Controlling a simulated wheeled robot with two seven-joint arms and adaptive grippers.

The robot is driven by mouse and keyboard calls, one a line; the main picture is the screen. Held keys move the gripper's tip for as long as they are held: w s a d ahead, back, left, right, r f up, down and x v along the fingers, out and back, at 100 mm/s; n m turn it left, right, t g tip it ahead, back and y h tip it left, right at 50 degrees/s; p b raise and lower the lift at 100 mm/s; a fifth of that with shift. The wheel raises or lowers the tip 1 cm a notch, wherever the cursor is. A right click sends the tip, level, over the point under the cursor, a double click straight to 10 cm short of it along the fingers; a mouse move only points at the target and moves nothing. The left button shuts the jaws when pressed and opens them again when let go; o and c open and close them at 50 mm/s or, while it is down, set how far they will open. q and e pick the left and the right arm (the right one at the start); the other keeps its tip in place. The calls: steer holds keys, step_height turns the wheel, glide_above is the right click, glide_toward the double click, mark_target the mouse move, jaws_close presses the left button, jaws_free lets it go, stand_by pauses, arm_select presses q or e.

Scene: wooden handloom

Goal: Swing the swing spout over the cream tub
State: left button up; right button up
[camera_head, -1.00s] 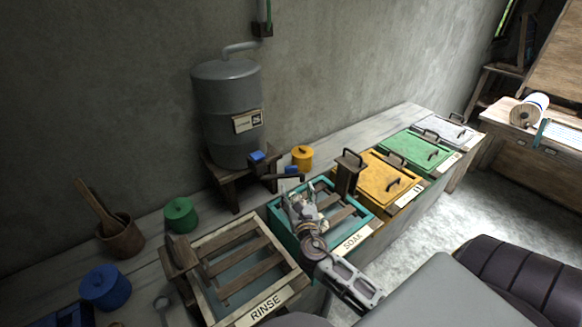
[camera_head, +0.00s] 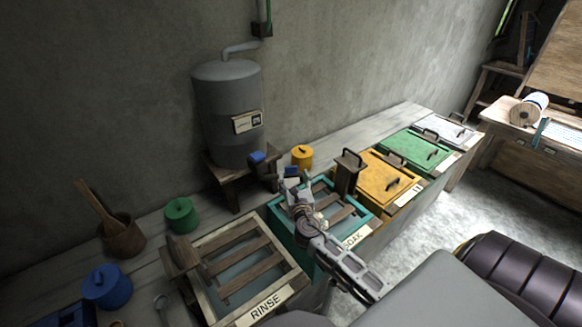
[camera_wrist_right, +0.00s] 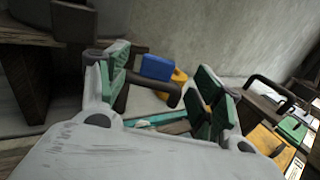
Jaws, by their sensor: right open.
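The cream tub (camera_head: 296,262), labelled RINSE, stands at the front with wooden slats over it. The dark swing spout (camera_wrist_right: 150,93) comes off the tap below the grey tank (camera_head: 228,115) and points right, toward the teal SOAK tub (camera_head: 279,228) rather than the cream one. A blue block (camera_wrist_right: 157,67) shows just past the spout in the wrist view. My right gripper (camera_wrist_right: 162,85) is open, with the spout between its green-padded fingers; I cannot tell if they touch it. In the head view this gripper (camera_head: 294,189) hides most of the spout. My left gripper is out of view.
The tank stands on a wooden stool (camera_head: 222,178) against the wall. A green pot (camera_head: 180,215), a blue pot (camera_head: 107,288) and a mortar (camera_head: 122,236) are left of the cream tub. Yellow (camera_head: 375,180) and green (camera_head: 412,151) lidded tubs stand to the right.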

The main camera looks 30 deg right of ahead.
mark_target(291, 168)
steer(key=shift+x, duration=3.65)
jaws_close()
steer(key=shift+d, duration=0.1)
